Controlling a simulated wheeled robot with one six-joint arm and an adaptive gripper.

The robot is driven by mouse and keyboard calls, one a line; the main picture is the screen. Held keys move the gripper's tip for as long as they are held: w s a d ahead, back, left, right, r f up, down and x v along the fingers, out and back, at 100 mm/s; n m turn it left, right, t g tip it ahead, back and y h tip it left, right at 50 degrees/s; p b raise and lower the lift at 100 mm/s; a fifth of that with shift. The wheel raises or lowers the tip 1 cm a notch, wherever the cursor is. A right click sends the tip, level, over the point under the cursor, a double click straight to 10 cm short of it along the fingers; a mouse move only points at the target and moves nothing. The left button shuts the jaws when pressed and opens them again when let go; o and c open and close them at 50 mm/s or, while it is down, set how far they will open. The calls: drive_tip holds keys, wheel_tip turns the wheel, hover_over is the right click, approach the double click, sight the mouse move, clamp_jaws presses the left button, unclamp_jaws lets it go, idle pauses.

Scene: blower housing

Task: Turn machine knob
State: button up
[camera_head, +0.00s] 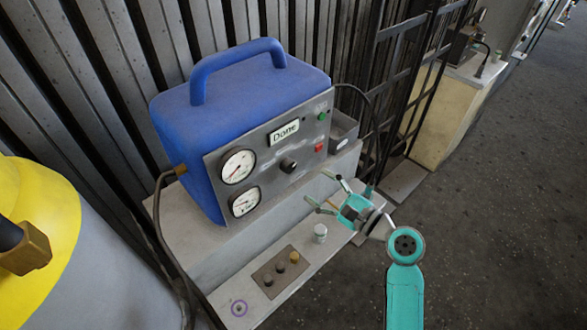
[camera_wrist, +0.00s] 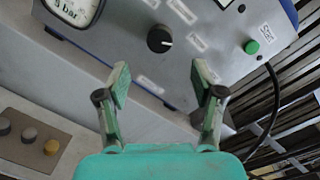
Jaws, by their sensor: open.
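The machine is a blue box (camera_head: 240,85) with a handle and a grey front panel, standing on a grey ledge. Its black knob (camera_head: 288,165) sits at the middle of the panel, right of two round gauges. In the wrist view the knob (camera_wrist: 160,39) is round and black with a light pointer line. My gripper (camera_head: 326,192) is open and empty, in front of the panel and to the lower right of the knob. In the wrist view its two fingers (camera_wrist: 158,80) point up towards the panel, with the knob beyond and between them, apart from them.
A "Done" display (camera_head: 284,131), green button (camera_head: 321,116) and red button (camera_head: 319,148) are on the panel. A small grey box (camera_head: 343,132) adjoins its right side. A plate with several small knobs (camera_head: 281,268) and a white cylinder (camera_head: 320,232) are on the lower ledge.

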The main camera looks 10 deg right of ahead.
sight(291, 168)
drive_tip(key=x, duration=0.9)
drive_tip(key=c, duration=1.1)
drive_tip(key=shift+c, duration=0.2)
